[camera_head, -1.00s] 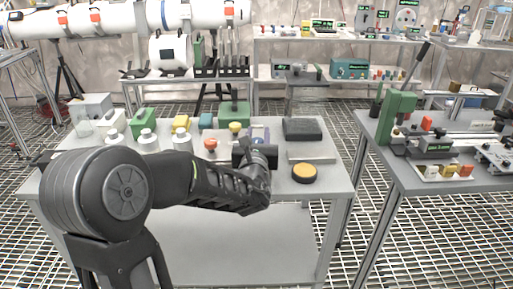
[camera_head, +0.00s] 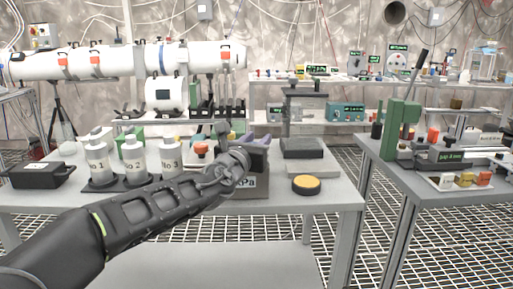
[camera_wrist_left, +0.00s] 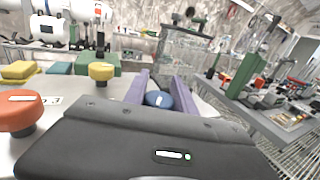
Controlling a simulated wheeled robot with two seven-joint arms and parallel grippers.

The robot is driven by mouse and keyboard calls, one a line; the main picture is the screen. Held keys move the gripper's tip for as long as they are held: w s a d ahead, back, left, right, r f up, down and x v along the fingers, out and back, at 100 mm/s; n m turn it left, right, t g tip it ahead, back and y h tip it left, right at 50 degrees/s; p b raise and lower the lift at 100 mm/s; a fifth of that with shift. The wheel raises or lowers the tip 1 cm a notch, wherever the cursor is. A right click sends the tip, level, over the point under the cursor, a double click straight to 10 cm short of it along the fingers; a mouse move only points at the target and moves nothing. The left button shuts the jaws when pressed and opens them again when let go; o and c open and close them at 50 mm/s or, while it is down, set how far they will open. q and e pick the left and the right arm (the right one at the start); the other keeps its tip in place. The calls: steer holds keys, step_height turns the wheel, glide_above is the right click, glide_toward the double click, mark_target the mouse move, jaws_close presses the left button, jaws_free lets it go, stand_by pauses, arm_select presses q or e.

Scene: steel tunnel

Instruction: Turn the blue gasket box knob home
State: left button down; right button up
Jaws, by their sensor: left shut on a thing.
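The blue knob (camera_wrist_left: 159,100) shows in the left wrist view between the two purple fingers of my left gripper (camera_wrist_left: 160,92). The fingers are shut on it, one on each side, and a white mark shows on its top. In the head view my left gripper (camera_head: 254,142) is over the grey box (camera_head: 250,187) with "kPa" lettering on its front. My gripper and wrist hide the blue knob there, and most of the box. My right gripper is in neither view.
An orange knob (camera_wrist_left: 18,112) and a yellow knob (camera_wrist_left: 101,72) stand left of the fingers. Several white bottles (camera_head: 131,155) stand on the table's left. A dark block (camera_head: 302,147) and a yellow-topped disc (camera_head: 306,185) are on the right.

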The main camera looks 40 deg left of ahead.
arm_select(q)
steer(key=c, duration=1)
jaws_free()
steer(key=p+v, duration=0.1)
steer(key=v, duration=0.5)
steer(key=shift+s+r, duration=0.15)
steer(key=shift+s, duration=0.2)
steer(key=shift+s+d, duration=0.2)
steer(key=shift+s, duration=0.3)
